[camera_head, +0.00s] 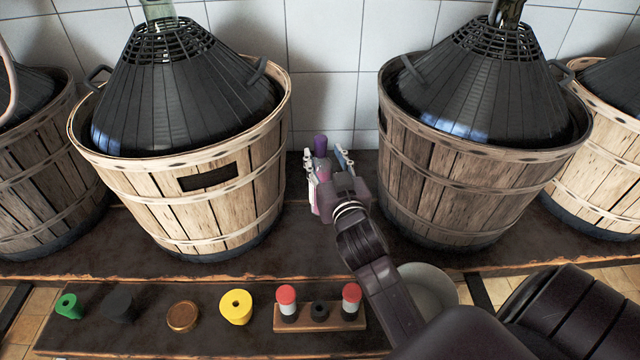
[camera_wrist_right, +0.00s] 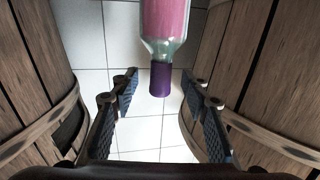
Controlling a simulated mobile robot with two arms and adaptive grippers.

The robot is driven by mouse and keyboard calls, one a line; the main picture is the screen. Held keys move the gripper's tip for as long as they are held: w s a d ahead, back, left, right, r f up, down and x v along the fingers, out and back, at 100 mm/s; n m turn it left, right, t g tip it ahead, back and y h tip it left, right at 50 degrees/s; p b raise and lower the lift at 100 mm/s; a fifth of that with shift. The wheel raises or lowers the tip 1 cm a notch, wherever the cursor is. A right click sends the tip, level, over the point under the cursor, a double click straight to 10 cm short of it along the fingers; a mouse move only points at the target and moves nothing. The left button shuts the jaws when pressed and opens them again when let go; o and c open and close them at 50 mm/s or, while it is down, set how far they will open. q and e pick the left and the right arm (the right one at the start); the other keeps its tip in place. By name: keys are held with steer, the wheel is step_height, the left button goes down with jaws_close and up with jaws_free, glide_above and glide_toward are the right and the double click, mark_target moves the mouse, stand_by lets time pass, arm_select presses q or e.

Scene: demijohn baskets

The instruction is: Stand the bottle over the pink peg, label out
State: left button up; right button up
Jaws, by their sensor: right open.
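The bottle has a purple cap (camera_head: 320,142) and a clear neck over pink contents. It is in the gap between the two middle baskets, near the tiled wall. In the right wrist view the bottle (camera_wrist_right: 165,20) shows cap-down in the picture, its cap between the two fingertips. My right gripper (camera_head: 326,160) is open, one finger on each side of the bottle, with no clear contact. The gripper hides the bottle's lower part in the head view. I cannot make out the pink peg or the label. My left gripper is not in view.
Wooden baskets with black-covered demijohns stand close left (camera_head: 235,190) and right (camera_head: 440,180) of the gripper. A pale bowl (camera_head: 440,285) is partly behind my arm.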

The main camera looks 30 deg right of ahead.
mark_target(322, 151)
steer(key=x, duration=0.3)
steer(key=shift+w+d+f, duration=0.1)
steer(key=shift+w, duration=0.25)
jaws_close()
steer(key=shift+r, duration=0.2)
